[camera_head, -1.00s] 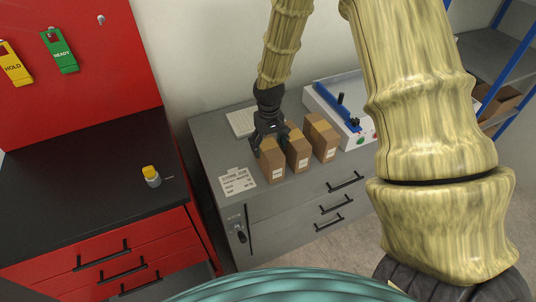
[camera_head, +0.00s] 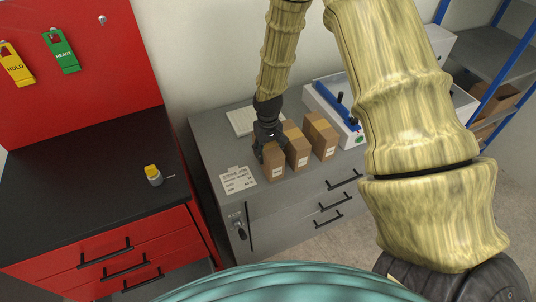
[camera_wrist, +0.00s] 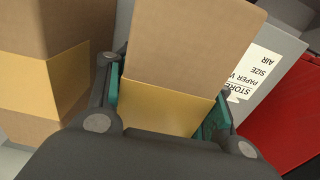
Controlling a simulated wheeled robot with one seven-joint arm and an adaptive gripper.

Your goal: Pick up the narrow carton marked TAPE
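Three brown cartons stand in a row on the grey cabinet: a left carton (camera_head: 274,164), a middle carton (camera_head: 298,153) and a right carton (camera_head: 321,138). Their front labels are too small to read, so I cannot confirm which says TAPE. My gripper (camera_head: 268,148) is at the left carton, coming from above. In the wrist view the left carton (camera_wrist: 185,45) lies between my gripper's teal pads (camera_wrist: 165,105), which appear to press on both its sides. Its base seems to be at the cabinet top. The neighbouring carton (camera_wrist: 45,85) is close beside one finger.
A paper sheet (camera_head: 238,180) lies left of the cartons on the grey cabinet (camera_head: 210,150). A white device with a blue arm (camera_head: 333,104) stands behind to the right. A red cabinet with a black top (camera_head: 95,185) bears a yellow-capped bottle (camera_head: 153,175).

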